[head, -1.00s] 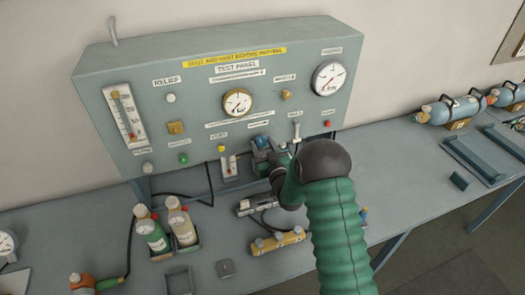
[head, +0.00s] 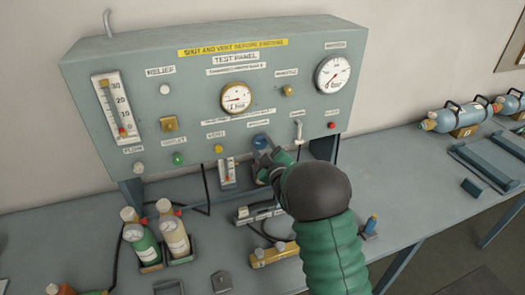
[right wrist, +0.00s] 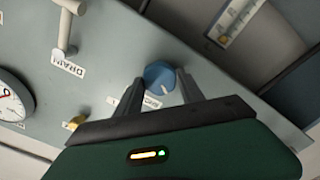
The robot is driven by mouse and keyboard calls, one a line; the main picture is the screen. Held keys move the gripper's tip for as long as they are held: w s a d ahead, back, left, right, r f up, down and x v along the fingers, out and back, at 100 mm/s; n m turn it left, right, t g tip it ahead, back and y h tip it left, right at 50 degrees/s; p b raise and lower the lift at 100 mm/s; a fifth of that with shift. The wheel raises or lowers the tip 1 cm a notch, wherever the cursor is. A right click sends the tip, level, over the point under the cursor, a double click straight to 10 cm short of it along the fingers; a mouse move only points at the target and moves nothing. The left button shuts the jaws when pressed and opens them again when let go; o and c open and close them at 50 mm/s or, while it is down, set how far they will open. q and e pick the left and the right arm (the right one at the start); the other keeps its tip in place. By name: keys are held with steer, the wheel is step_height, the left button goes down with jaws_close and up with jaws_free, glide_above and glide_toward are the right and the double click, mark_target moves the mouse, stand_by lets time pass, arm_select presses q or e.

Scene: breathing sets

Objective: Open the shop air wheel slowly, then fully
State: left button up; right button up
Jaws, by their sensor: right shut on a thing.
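A small blue round wheel (head: 260,141) sits low on the front of the grey-green test panel (head: 120,75). My right gripper (head: 266,156) reaches up to it from below. In the right wrist view the gripper's two dark fingers (right wrist: 162,88) stand on either side of the blue wheel (right wrist: 160,74) and are shut on it. A pale mark shows on the wheel's face. The label beside the wheel is partly covered by a finger and I cannot read it. My left gripper is not in view.
A pale drain lever (head: 298,130) is right of the wheel. A small gauge tube (head: 227,173) hangs to its left. Round gauges (head: 236,98) sit above. Bottles (head: 174,237) and a brass block (head: 273,255) stand on the bench below.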

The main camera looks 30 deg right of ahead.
steer(key=shift+f, duration=0.1)
stand_by(0.4)
steer(key=o, duration=1.4)
steer(key=shift+c, duration=0.2)
steer(key=b+v, duration=1.2)
steer(key=v, duration=0.4)
steer(key=shift+s+b, duration=0.4)
steer(key=shift+f, duration=0.1)
